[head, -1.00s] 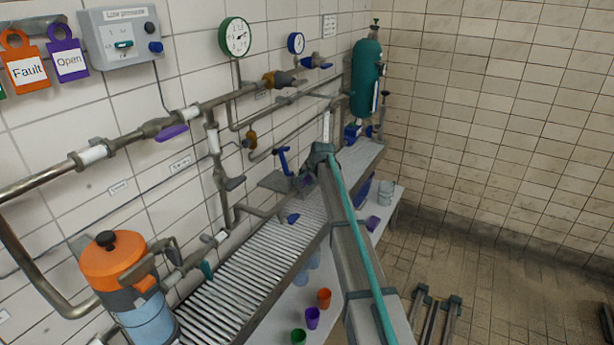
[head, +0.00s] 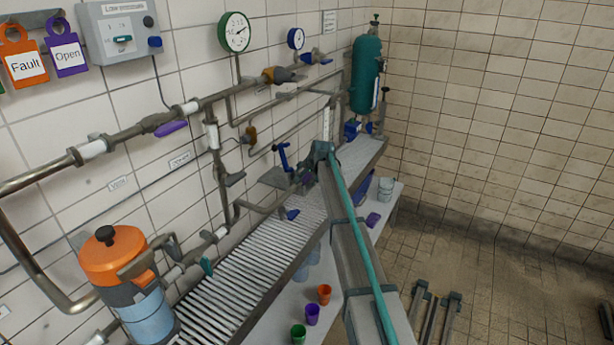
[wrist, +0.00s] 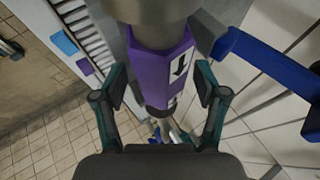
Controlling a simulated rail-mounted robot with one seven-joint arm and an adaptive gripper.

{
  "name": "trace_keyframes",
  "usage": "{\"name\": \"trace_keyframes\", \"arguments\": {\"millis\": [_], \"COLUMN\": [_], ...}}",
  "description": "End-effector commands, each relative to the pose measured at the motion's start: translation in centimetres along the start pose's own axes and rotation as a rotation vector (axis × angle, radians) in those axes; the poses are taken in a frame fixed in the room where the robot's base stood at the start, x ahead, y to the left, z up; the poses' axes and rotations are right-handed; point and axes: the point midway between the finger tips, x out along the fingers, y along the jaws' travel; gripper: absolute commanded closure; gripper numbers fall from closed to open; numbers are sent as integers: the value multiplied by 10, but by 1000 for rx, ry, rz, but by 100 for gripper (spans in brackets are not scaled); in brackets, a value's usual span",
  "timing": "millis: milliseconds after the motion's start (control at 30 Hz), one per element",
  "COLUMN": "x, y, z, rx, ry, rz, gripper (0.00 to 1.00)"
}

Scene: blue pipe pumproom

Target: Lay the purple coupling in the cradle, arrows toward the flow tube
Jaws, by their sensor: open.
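The purple coupling (wrist: 163,75) fills the middle of the wrist view, with grey metal at both ends and a white label bearing a black arrow that points down the picture. My gripper (wrist: 160,82) is open, one teal-and-grey finger on each side of the coupling; I see gaps rather than a firm grip. In the head view my gripper (head: 309,172) is at the far part of the slatted bench, beside a blue-handled device (head: 283,158), and mostly hides the coupling. I cannot clearly make out the cradle or tell which part is the flow tube.
A blue bar (wrist: 270,58) lies close to the right finger. Pipes line the wall behind the slatted bench (head: 235,265). A teal cylinder (head: 366,75) stands at the back. An orange-topped canister (head: 115,262) stands front left. Orange, purple (head: 312,314) and green cups stand on the lower shelf.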

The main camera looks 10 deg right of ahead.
Motion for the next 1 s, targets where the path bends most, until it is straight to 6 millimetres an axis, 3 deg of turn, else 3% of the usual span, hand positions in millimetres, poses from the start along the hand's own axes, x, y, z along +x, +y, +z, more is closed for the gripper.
{"name": "trace_keyframes", "arguments": {"millis": [267,700,1000], "x": [-18,-97,-120], "y": [1,1,0], "z": [1,1,0], "rx": [0,0,-26], "ry": [0,2,0], "rz": [0,-2,0], "gripper": [28,28,28]}}
